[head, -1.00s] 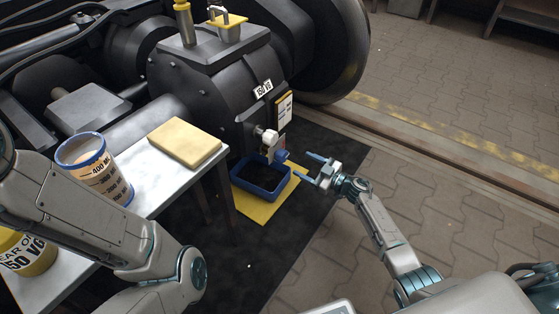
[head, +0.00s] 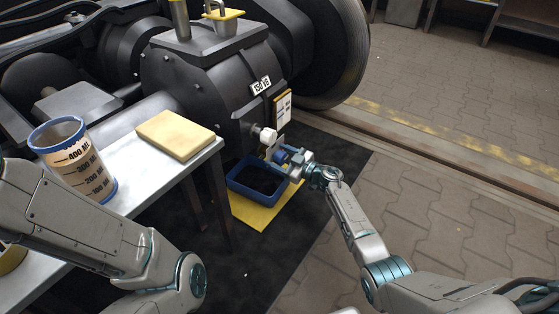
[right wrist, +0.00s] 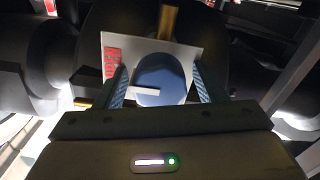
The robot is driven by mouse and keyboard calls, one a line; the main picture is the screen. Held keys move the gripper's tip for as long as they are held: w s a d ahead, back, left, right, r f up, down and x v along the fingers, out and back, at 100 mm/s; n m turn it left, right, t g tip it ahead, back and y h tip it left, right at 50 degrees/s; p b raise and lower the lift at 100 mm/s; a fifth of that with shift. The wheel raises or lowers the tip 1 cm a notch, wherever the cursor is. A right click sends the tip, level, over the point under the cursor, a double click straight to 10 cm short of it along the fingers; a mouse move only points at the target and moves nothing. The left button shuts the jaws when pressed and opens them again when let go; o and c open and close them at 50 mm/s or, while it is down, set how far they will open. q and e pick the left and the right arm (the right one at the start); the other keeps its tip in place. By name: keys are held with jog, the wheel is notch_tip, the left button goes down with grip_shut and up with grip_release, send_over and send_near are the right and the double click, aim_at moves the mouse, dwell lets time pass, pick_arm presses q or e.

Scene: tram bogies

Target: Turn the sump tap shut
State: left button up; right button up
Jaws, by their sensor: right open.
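The sump tap shows a white fitting (head: 267,136) low on the front of the dark gearbox (head: 205,85). Its round blue knob (right wrist: 161,78) lies between the two fingers of my right gripper (right wrist: 160,88) in the right wrist view, with a pale bar across it. In the head view my right gripper (head: 281,159) is at the tap and partly hides the knob. The gripper is open, its fingers on either side of the knob; I see no firm contact. My left arm comes in from the left, but its gripper is out of the picture.
A blue tray (head: 240,188) with dark contents sits below the tap on a yellow mat (head: 262,217). A metal bench (head: 140,190) at left carries a measuring jug (head: 75,160) and a yellow pad (head: 175,134). A wheel (head: 335,60) stands behind. The paved floor at right is clear.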

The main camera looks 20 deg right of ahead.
jog(key=shift+c, duration=0.4)
jog(key=c, duration=0.9)
